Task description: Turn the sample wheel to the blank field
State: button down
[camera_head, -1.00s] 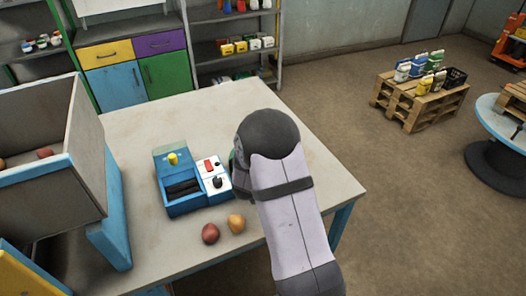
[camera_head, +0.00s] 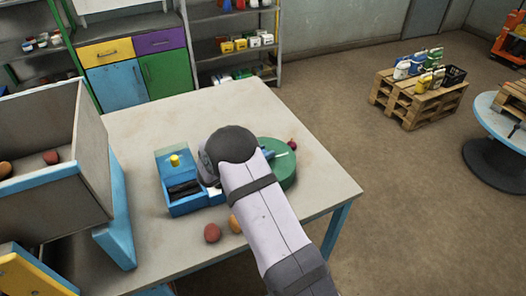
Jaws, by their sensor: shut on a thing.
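The sample wheel looks to be the green disc (camera_head: 281,176) lying flat on the table, right of my arm. Its left part is hidden behind the arm. A small blue piece and a pale piece show at its upper edge; I cannot tell what they are or read any field. A blue device (camera_head: 185,207) with a yellow knob (camera_head: 175,160) and a dark slot stands to the left. My wrist is over its right side and covers most of the white panel. My gripper's fingers are hidden behind my own arm, so what they touch does not show.
A dark red round item (camera_head: 212,233) and an orange one (camera_head: 235,224) lie near the table's front. A small dark red item (camera_head: 292,144) is beyond the disc. A large open bin (camera_head: 122,215) stands at the left. The table's back (camera_head: 200,110) is clear.

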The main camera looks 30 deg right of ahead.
jog(key=shift+r+m+g+h, duration=0.1)
jog(key=shift+m+g+h, duration=0.3)
jog(key=shift+m+g, duration=0.3)
jog(key=c, duration=1.4)
grip_release()
jog(key=b+v, duration=0.2)
jog(key=v, duration=0.5)
jog(key=shift+b, duration=0.3)
jog(key=shift+a, duration=0.15)
